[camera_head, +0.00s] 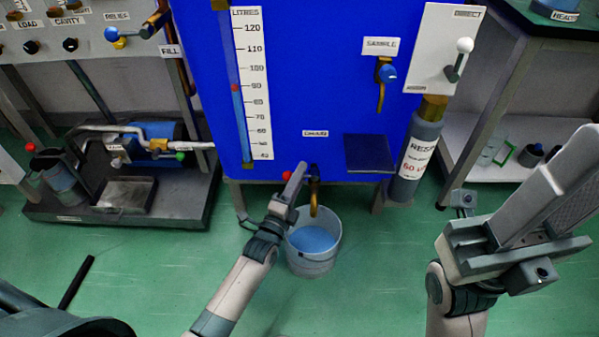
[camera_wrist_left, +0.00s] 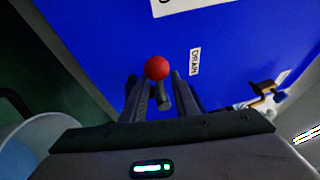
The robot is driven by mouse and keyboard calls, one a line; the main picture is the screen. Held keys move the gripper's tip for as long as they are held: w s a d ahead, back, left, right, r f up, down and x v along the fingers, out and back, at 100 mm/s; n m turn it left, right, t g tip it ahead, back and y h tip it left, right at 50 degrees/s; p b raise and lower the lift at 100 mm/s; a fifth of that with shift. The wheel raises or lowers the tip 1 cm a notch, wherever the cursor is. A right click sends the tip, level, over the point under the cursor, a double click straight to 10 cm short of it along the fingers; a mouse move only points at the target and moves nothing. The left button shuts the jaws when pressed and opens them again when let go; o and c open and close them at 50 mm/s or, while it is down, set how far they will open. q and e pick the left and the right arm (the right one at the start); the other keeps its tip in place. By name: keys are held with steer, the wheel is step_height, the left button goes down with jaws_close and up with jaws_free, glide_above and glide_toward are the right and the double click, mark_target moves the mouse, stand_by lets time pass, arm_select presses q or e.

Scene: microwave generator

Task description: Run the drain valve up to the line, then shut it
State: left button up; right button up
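The drain valve's red knob (camera_head: 287,175) is low on the blue tank, left of its brass spout (camera_head: 314,197). In the left wrist view the red knob (camera_wrist_left: 157,68) and its grey stem lie between my left fingertips. My left gripper (camera_head: 294,183) is open around the lever; I cannot tell if the fingers touch it. A grey bucket (camera_head: 311,265) stands under the spout with blue liquid (camera_head: 313,239) inside and a dark line around its outside. Whether liquid is flowing is unclear. My right gripper (camera_head: 562,185) is open and empty at the right.
The tank's litre gauge (camera_head: 247,85) has a red marker near 90. A sample tap (camera_head: 387,75), a grey resin cylinder (camera_head: 416,155) and a dark blue panel (camera_head: 368,153) are right of the drain. A pump cart (camera_head: 180,205) stands at left.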

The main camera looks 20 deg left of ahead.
arm_select(q)
jaws_close()
stand_by(1.4)
